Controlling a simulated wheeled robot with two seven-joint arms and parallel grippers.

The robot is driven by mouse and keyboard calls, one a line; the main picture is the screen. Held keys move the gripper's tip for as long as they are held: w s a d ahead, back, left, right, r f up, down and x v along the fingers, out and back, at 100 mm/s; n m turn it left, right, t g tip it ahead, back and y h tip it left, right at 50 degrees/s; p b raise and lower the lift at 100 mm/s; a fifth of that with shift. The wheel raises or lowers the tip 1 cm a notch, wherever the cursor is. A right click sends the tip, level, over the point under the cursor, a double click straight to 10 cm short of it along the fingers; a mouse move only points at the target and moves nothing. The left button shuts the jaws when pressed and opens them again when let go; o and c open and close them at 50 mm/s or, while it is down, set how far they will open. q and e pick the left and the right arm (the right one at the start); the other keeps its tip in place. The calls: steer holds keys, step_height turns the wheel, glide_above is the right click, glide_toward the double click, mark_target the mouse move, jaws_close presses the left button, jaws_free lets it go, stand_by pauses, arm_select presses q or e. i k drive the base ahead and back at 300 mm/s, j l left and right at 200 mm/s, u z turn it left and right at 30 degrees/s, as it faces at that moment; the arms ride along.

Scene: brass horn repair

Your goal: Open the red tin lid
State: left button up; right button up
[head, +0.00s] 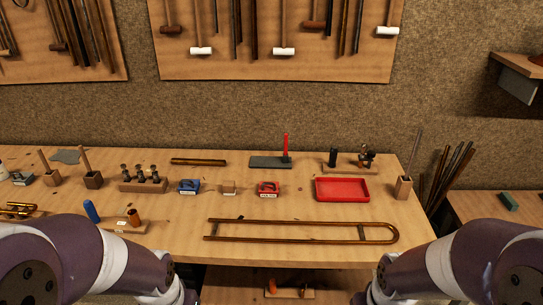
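A small red tin (268,187) with a white label on its front stands near the middle of the workbench (185,239). Its lid looks closed, though the tin is too small to be sure. No fingertips of either gripper show. The tin stands apart from both arms.
A blue tin (189,186) and a small wooden block (229,187) stand left of the red tin. A red tray (342,189) lies to its right. A long brass slide (300,232) lies in front. A grey plate (270,162) with a red upright lies behind.

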mark_target(266, 188)
steer(key=i, duration=1.2)
steer(key=l+z, duration=0.05)
steer(key=l, duration=0.05)
